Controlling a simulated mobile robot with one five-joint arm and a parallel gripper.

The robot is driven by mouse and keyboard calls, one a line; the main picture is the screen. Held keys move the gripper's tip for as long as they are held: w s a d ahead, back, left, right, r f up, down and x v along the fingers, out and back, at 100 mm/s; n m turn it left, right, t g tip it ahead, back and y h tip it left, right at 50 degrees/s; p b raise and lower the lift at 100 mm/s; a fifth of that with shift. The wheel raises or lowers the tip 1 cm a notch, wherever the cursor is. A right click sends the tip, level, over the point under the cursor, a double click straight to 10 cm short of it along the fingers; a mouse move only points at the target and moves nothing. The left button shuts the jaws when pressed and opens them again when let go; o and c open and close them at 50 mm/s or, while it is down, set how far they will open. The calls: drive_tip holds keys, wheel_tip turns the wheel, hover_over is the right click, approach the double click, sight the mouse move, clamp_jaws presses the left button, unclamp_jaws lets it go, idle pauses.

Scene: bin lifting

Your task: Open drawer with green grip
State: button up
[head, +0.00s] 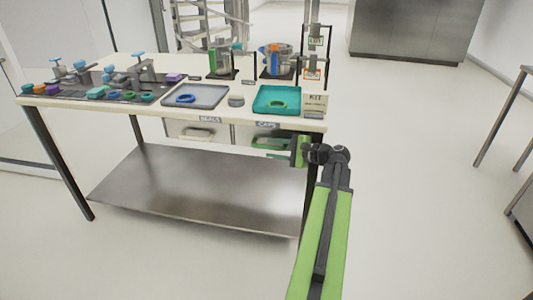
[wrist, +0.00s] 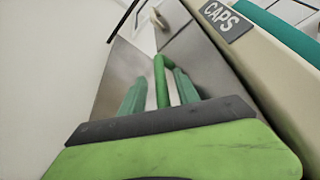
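The drawer with the green grip sits under the CAPS label at the right end of the table. Its green grip (head: 270,143) is partly hidden by my gripper in the head view. In the wrist view the green grip (wrist: 161,82) stands between my two green fingers. My gripper (wrist: 159,86) is open, with one finger on each side of the grip and a gap still visible. In the head view my gripper (head: 280,147) reaches in from the right at the drawer front. The drawer looks closed.
A second drawer with a pale grip (head: 195,134) sits to the left under the SEALS label. A metal lower shelf (head: 200,190) lies below; the floor at right is clear.

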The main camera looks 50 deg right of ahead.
drive_tip(key=shift+x, duration=1.05)
clamp_jaws()
idle(0.5)
